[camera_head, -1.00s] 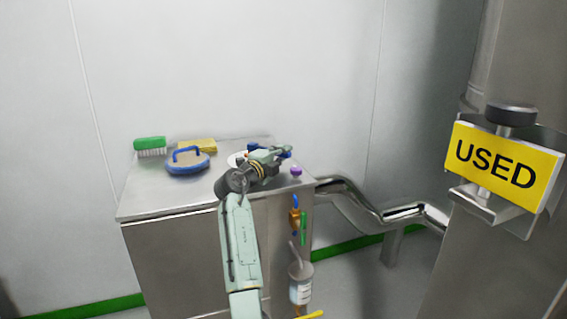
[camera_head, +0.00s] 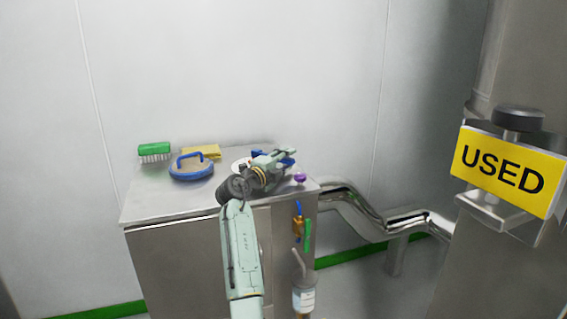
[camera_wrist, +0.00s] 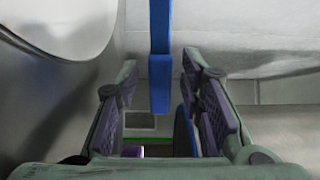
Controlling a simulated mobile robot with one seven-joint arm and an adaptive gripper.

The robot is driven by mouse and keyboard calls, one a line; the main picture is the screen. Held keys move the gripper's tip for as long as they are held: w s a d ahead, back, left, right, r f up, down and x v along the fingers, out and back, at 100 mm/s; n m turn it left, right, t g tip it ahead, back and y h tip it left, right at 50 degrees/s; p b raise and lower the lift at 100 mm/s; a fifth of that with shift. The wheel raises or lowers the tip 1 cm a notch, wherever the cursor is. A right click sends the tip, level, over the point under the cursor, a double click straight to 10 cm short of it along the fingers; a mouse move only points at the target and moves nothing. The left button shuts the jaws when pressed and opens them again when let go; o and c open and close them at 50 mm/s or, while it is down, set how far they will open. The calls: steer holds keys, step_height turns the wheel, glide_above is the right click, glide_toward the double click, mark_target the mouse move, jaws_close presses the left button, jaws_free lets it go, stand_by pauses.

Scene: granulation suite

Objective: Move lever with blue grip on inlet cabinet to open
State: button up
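The steel inlet cabinet (camera_head: 165,207) stands in the middle of the head view. My gripper (camera_head: 283,157) is over the right part of its top, with blue parts showing beside it. In the wrist view my gripper (camera_wrist: 160,85) is open, its fingers apart. A blue bar, apparently the lever's blue grip (camera_wrist: 160,88), hangs down from the top edge between the fingers, with a gap on each side. The lever's base is hidden. A smaller blue handle (camera_head: 298,208) sits on a brass valve at the cabinet's right side.
A purple knob (camera_head: 300,177) is close right of my gripper. A green brush (camera_head: 154,149), a yellow cloth (camera_head: 203,152) and a blue-handled round pad (camera_head: 191,172) lie on the cabinet's left.

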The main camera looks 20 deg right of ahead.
steer(key=v, duration=1.2)
